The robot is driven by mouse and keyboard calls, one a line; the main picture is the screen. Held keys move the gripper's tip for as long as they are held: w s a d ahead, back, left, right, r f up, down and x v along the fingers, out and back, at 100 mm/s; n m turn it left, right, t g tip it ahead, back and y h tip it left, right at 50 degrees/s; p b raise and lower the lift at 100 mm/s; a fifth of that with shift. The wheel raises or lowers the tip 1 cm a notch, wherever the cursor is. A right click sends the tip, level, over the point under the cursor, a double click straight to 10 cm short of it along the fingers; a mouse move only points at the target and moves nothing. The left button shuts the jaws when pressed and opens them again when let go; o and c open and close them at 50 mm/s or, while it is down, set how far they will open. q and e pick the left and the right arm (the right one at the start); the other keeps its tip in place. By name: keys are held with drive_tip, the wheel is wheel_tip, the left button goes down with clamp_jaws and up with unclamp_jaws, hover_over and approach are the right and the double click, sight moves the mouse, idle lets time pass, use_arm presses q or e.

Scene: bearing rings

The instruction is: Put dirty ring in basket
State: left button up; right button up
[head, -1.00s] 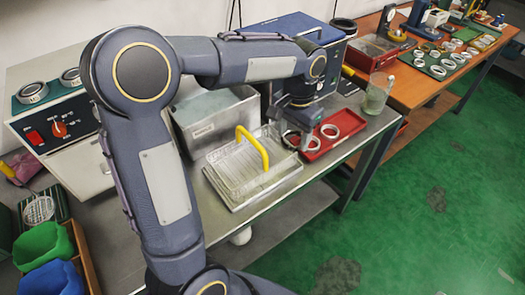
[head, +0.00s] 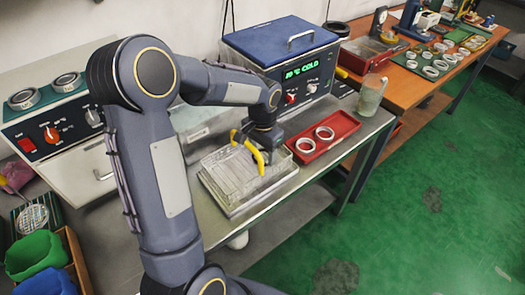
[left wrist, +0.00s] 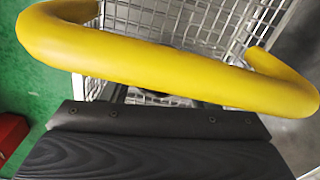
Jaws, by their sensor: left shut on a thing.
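The wire basket (head: 230,185) stands on the steel bench with its yellow handle (head: 253,152) arched up. My left gripper (head: 262,150) is at the handle, over the basket's right side. It is shut on a ring, which is mostly hidden; a pale edge shows below the handle in the left wrist view (left wrist: 150,97). The handle (left wrist: 160,60) crosses that view close in front of the dark fingers. Whether the fingers touch the handle I cannot tell. Two bright rings lie in the red tray, one nearer (head: 305,146) and one farther (head: 325,133). My right gripper is not in view.
The red tray (head: 335,146) is just right of the basket. A blue-lidded machine reading COLD (head: 283,65) stands behind. A glass jar (head: 371,95) is near the bench's right end. Green and blue bins are at lower left.

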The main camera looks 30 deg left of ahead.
use_arm(q)
drive_tip(key=shift+f, duration=0.15)
drive_tip(key=o, duration=1)
